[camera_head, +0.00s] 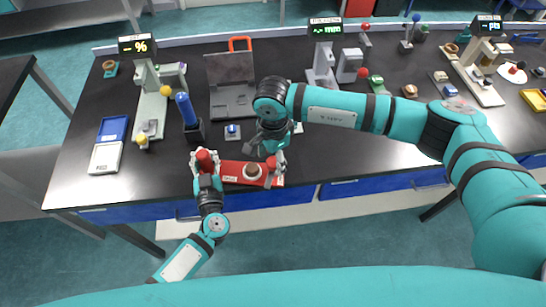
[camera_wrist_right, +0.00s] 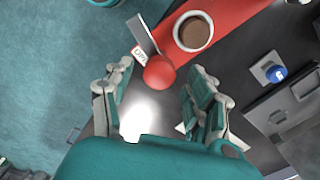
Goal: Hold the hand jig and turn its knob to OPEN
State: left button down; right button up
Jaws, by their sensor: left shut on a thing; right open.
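The hand jig is a red bar (camera_head: 231,172) at the front edge of the black bench. A pale round cup with a brown top (camera_head: 252,171) sits on it. My left gripper (camera_head: 206,163) is shut on the jig's red handle at its left end. The jig's red ball knob (camera_head: 270,163) is at the right end. My right gripper (camera_head: 271,152) is open there. In the right wrist view the knob (camera_wrist_right: 158,72) lies between the open fingers (camera_wrist_right: 157,82), with gaps on both sides. A white label (camera_wrist_right: 139,52) beside it appears to read OPEN.
A blue-handled tool in a dark stand (camera_head: 187,112) and a small block with a blue button (camera_head: 232,131) stand behind the jig. An open grey case (camera_head: 232,85) is further back. A scale with a blue tray (camera_head: 110,140) is at the left.

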jog(key=shift+f, duration=0.2)
jog(key=c, duration=1.2)
jog(key=shift+o, duration=0.2)
jog(key=shift+n, duration=1.2)
jog(key=o, duration=1.2)
jog(key=shift+c, duration=0.2)
